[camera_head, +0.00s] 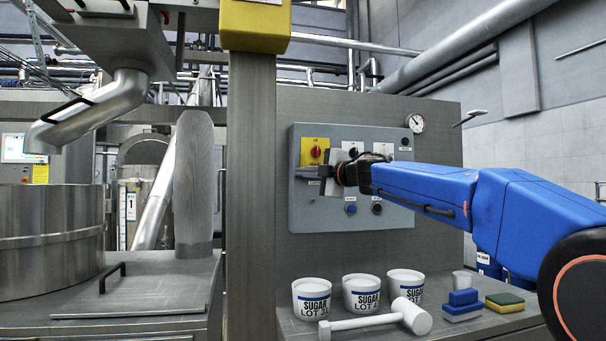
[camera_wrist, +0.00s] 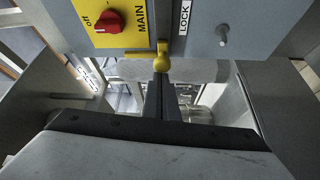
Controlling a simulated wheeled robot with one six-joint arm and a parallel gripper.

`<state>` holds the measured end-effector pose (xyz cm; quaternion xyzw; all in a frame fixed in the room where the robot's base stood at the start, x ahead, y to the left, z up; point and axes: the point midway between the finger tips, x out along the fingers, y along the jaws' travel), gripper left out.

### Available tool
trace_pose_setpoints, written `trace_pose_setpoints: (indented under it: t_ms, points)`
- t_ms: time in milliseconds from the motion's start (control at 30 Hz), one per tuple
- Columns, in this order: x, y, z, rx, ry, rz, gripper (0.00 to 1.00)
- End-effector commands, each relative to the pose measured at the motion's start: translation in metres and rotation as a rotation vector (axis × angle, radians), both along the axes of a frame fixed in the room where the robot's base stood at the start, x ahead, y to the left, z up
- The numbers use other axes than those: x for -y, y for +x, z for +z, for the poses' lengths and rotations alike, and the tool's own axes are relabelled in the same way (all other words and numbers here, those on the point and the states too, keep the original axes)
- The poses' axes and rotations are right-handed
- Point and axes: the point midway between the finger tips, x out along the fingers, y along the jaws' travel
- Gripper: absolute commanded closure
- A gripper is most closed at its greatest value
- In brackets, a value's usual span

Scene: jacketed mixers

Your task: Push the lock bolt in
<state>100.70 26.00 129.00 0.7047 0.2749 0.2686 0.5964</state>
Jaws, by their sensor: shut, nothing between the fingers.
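A yellow knobbed piece, which looks like the lock bolt (camera_wrist: 162,58), shows near the LOCK label at the panel's edge. My shut, empty gripper (camera_wrist: 161,78) points at this yellow knob, its fingertips right below it in the wrist view. I cannot tell whether they touch. In the head view, my gripper (camera_head: 300,173) is at the left part of the grey control panel (camera_head: 342,214), and the bolt cannot be made out there. A red MAIN switch (camera_wrist: 108,22) on a yellow plate points to one side, beside the bolt.
A metal peg (camera_wrist: 222,37) sticks out of the panel near the LOCK label. A grey post (camera_head: 251,200) stands left of the panel.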

Motion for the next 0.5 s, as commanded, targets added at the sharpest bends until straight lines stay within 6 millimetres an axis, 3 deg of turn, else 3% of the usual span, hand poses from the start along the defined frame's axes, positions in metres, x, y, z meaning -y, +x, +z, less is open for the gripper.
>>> trace_pose_setpoints:
  t_ms: [333,500]
  points:
    - [0.036,0.011,0.0,0.0,0.0,-0.003,1.0]
    - [0.043,0.012,0.0,0.0,0.0,-0.001,1.0]
